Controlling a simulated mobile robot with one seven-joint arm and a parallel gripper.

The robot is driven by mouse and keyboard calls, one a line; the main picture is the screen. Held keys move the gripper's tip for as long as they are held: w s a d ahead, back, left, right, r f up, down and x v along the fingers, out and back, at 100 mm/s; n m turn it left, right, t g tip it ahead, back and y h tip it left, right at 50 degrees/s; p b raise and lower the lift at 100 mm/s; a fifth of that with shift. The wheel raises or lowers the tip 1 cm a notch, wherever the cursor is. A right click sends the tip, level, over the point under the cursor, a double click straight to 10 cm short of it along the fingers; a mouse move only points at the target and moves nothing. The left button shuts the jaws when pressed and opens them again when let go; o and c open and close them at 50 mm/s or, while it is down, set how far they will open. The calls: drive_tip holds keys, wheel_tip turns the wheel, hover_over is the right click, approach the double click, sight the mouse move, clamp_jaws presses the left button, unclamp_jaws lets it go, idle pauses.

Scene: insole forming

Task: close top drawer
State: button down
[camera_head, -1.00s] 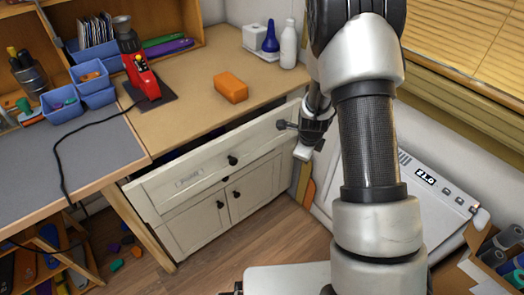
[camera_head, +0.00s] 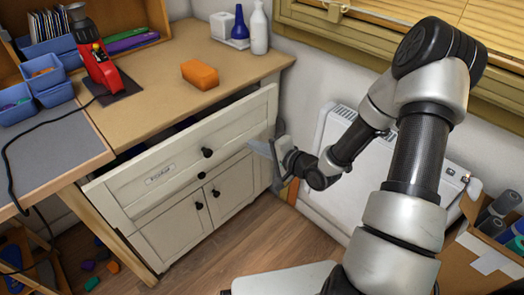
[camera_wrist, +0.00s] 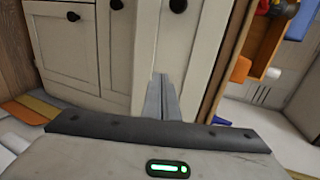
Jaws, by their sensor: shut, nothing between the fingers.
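The top drawer (camera_head: 175,160) has a cream front with a round black knob and a small label. It stands partly open, with a dark gap between its front and the worktop. The drawer front also shows in the wrist view (camera_wrist: 205,60). My gripper (camera_head: 258,147) is in front of the drawer front's right end, below its upper edge. Its fingers (camera_wrist: 162,95) are together and empty, pointing at the drawer front. I cannot tell whether the fingertips touch it.
Cabinet doors (camera_head: 185,215) with black knobs are closed below the drawer. An orange block (camera_head: 200,74) and a red tool (camera_head: 98,66) stand on the worktop (camera_head: 150,97). A white heater (camera_head: 345,170) is right of the cabinet. The wooden floor before the cabinet looks clear.

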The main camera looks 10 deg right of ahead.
sight(232, 134)
drive_tip(key=x, duration=0.2)
drive_tip(key=b+x, duration=0.1)
drive_tip(key=x, duration=0.4)
drive_tip(key=shift+w+a+r+b, duration=0.25)
drive_tip(key=shift+b, duration=0.05)
drive_tip(key=shift+w+a+r, duration=0.1)
drive_tip(key=shift+w+a, duration=0.15)
drive_tip(key=shift+w, duration=0.15)
